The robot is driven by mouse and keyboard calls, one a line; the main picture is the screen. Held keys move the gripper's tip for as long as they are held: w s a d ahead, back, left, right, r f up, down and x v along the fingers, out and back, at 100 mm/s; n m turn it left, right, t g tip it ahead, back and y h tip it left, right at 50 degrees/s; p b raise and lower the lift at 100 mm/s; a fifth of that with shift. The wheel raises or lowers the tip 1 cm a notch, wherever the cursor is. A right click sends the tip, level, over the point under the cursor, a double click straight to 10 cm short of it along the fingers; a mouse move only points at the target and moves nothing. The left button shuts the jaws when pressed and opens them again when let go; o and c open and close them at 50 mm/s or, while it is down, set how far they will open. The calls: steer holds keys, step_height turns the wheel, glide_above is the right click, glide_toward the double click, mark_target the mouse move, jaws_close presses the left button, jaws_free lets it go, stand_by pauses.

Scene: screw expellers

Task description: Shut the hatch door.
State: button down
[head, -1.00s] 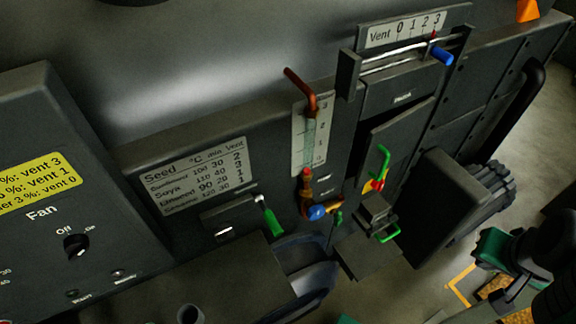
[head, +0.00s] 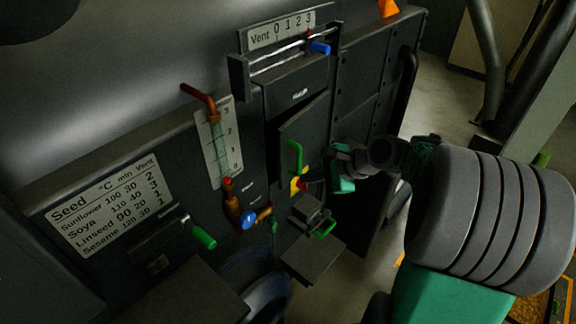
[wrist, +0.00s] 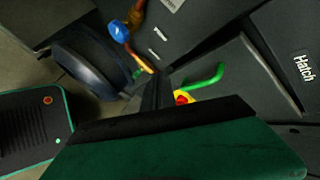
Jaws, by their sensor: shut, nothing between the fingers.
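The hatch door (head: 312,128) is a dark panel below the "Hatch" label, with a green bar handle (head: 296,157). It sits skewed to its surround, apparently ajar, with a dark gap along its top edge. In the wrist view the handle (wrist: 205,78) is just beyond the fingers, with the door panel (wrist: 245,75) on the right. My gripper (head: 311,184) is shut and empty, close to the lower part of the door by a red knob on a yellow plate (head: 295,186). I cannot tell whether it touches the door.
Below the door is a small ledge with a second green handle (head: 325,228). To the left are a sight tube, a blue-handled valve (head: 249,220) and a green-handled lever (head: 203,237). The vent slider (head: 320,47) is above. Floor shows at right.

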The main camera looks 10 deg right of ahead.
steer(key=w+d+m+t+y+b, duration=0.1)
steer(key=w+d+m+t+y, duration=0.2)
steer(key=d+m, duration=0.55)
steer(key=m+t+p, duration=0.1)
steer(key=m+p, duration=0.1)
glide_toward(283, 156)
steer(key=x, duration=0.6)
steer(key=shift+a+r, duration=0.1)
steer(key=shift+a, duration=0.15)
